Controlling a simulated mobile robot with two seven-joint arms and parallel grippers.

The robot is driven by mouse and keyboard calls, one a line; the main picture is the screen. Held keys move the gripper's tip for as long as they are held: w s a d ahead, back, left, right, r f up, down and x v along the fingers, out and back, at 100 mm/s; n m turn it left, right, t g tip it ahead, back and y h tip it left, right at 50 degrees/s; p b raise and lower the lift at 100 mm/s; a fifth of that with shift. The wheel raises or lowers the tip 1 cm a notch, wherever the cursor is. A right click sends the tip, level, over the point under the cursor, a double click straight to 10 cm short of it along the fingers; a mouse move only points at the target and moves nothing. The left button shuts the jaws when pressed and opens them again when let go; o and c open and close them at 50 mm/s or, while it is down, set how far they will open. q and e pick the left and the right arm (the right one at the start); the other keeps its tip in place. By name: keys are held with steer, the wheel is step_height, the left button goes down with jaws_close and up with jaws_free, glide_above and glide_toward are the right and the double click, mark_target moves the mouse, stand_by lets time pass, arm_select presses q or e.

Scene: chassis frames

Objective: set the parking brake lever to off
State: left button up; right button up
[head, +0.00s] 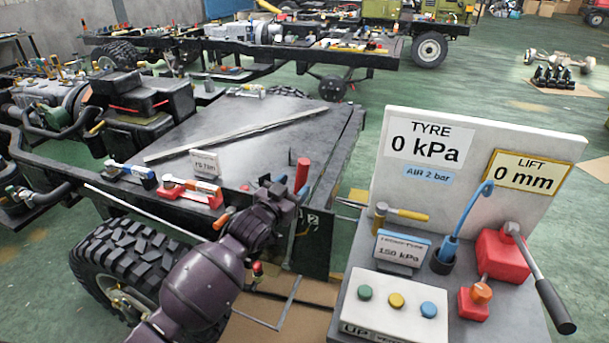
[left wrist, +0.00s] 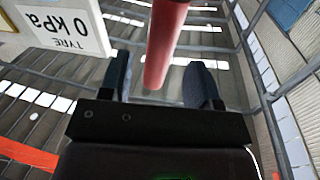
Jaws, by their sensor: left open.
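The parking brake lever appears to be the upright one with a red grip (head: 302,174), at the right front corner of the near chassis. My left gripper (head: 284,188) is right beside this grip, reaching in from the lower left and partly hiding the lever's lower part. In the left wrist view, the two dark fingers (left wrist: 161,82) stand apart, and a red cylinder (left wrist: 166,45) shows in the gap between them. The gripper is open and not closed on the grip. Whether a finger touches it, I cannot tell. My right gripper is not in view.
A small sign (head: 204,164) and a red tool holder (head: 190,194) stand on the chassis left of the gripper. A tyre (head: 140,262) is below. At right stands a console (head: 395,308) with buttons, a gauge board (head: 470,140) and a red-based lever (head: 503,256).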

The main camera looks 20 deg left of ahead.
mark_target(305, 175)
arm_select(q)
steer(key=shift+x, duration=3.05)
jaws_close()
steer(key=d+f+m, duration=0.2)
steer(key=d, duration=0.6)
steer(key=shift+s+f+m+g, duration=0.15)
steer(key=shift+s+m+g, duration=0.05)
steer(key=shift+m+g, duration=0.1)
